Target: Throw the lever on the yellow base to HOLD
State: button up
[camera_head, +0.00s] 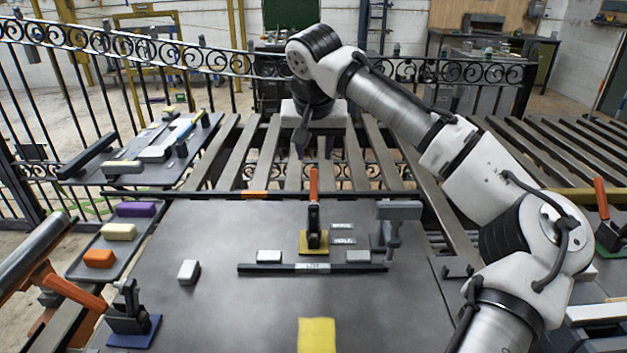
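The lever on the yellow base has an orange grip (314,185) on a black stem and stands about upright on the dark panel. Its yellow base (313,247) is partly hidden by the black mount. Two small labels (343,226) sit to its right, one behind the other; their lettering is too small to read surely. My gripper (312,148) hangs at the end of my arm, behind and above the lever in the picture, apparently apart from it. Its fingers are dark and small against the slats, so their opening is unclear.
A blue-based lever (130,312) with an orange grip stands at front left. A grey clamp-like fixture (392,222) stands close right of the yellow base. A black bar (312,268) and light blocks (189,272) lie in front. A tray (112,262) holds coloured blocks.

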aim_at(314, 179)
jog(key=p+x, duration=0.1)
jog(key=x, duration=1.1)
jog(key=shift+w+f, duration=0.15)
jog(key=shift+f, duration=0.15)
jog(key=shift+c, duration=0.5)
grip_shut()
